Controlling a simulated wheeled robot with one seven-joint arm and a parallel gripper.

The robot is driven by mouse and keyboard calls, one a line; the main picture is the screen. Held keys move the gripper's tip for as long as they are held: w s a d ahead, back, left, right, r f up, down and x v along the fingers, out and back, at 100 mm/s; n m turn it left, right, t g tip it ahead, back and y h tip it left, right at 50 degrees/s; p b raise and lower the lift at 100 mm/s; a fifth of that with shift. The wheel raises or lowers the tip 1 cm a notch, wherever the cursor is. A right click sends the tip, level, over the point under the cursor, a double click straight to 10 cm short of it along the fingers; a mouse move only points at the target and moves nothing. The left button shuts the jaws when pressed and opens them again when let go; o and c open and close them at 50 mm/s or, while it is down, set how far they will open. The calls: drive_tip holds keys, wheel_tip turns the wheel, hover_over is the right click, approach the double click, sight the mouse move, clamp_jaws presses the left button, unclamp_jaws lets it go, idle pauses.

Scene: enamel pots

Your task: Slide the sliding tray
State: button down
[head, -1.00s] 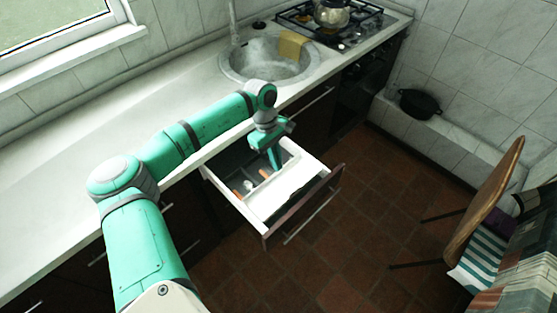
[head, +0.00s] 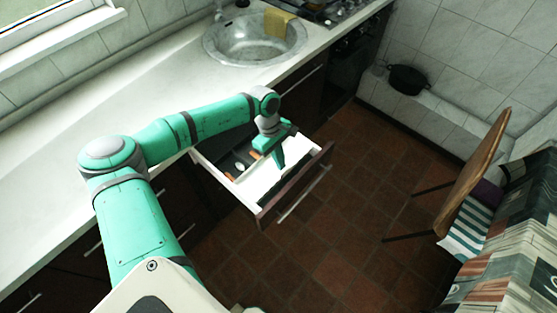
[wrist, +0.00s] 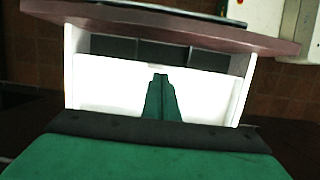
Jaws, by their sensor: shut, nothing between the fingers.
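The open drawer (head: 224,186) juts out from under the counter, with a dark wood front. Inside it the white sliding tray (head: 256,186) shows as a flat pale surface; dark compartments with small utensils (head: 240,166) lie beside it, on the counter side. My gripper (head: 280,165) points down over the drawer, near its front panel, fingers shut and empty. In the wrist view the closed fingers (wrist: 161,77) stand in front of the bright white surface (wrist: 105,85), with dark compartments (wrist: 155,50) above it. I cannot tell whether the fingertips touch the tray.
The white counter (head: 60,165) runs behind the drawer, with a round sink (head: 252,45) and a yellow cloth (head: 278,22). A black pot (head: 407,80) sits on a tiled ledge. The tiled floor (head: 345,215) between is clear.

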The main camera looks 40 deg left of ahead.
sight(273, 165)
drive_tip(key=shift+s+d, duration=0.15)
drive_tip(key=shift+d, duration=1.35)
drive_tip(key=shift+a, duration=0.15)
drive_tip(key=shift+a, duration=0.3)
drive_tip(key=a, duration=0.1)
drive_tip(key=a+r, duration=0.1)
drive_tip(key=a, duration=0.1)
drive_tip(key=shift+w+a, duration=0.2)
drive_tip(key=shift+a, duration=0.1)
drive_tip(key=v, duration=0.9)
drive_tip(key=shift+d, duration=0.15)
